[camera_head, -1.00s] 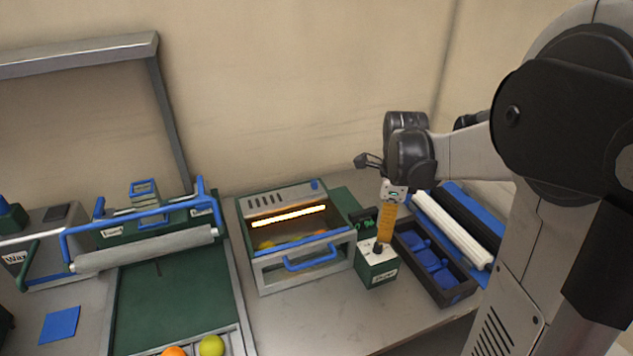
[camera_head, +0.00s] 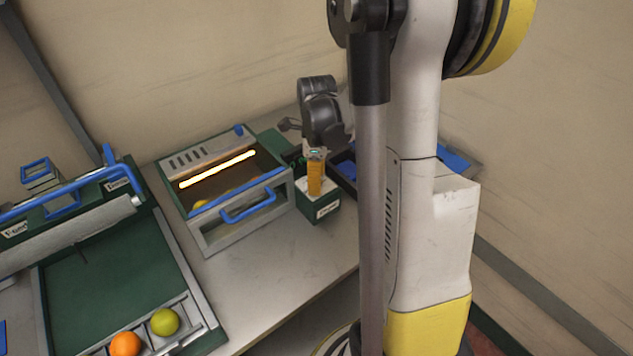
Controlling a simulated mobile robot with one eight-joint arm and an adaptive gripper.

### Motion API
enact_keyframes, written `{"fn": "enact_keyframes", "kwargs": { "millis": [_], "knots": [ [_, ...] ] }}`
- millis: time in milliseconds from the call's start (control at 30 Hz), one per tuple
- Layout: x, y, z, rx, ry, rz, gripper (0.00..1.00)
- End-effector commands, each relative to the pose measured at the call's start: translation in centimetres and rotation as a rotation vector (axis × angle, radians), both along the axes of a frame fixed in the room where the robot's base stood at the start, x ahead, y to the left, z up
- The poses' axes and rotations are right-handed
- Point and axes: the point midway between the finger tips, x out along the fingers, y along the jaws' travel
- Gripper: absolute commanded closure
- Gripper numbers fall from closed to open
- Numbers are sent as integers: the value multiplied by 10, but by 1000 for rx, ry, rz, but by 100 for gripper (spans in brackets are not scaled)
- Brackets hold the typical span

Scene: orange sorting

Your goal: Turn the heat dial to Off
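A small green box (camera_head: 321,212) with a pale top and an unreadable label stands right of the heater. The dial on its top is hidden now; a dark knob shows there in the earlier frame. My gripper (camera_head: 315,194), an orange piece below a dark wrist, points down at the box top. I cannot tell whether it touches the dial, or whether its fingers are open or shut. The heater (camera_head: 240,232) is a grey and green box with a blue handle. Its heating bar (camera_head: 218,169) glows bright. A blue knob (camera_head: 239,131) sits on its top panel.
A small display with green digits (camera_head: 298,161) stands behind the box. A dark tray (camera_head: 344,170) is partly hidden by my arm. At left are a green board (camera_head: 100,262), an orange (camera_head: 125,344) and a yellow-green fruit (camera_head: 165,321). The grey table (camera_head: 268,280) is clear in front of the heater.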

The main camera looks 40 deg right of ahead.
Motion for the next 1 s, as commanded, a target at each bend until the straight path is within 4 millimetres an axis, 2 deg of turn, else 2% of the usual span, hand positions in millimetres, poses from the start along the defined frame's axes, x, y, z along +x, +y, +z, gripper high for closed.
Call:
{"fn": "enact_keyframes", "kwargs": {
  "millis": [200,233,367,400,733,1000],
  "knots": [
    [0,0,0,0,0,0,53],
    [0,0,0,0,0,0,57],
    [0,0,0,0,0,0,97],
    [0,0,0,0,0,0,100],
    [0,0,0,0,0,26,100],
    [0,0,0,0,0,168,100]
  ]
}}
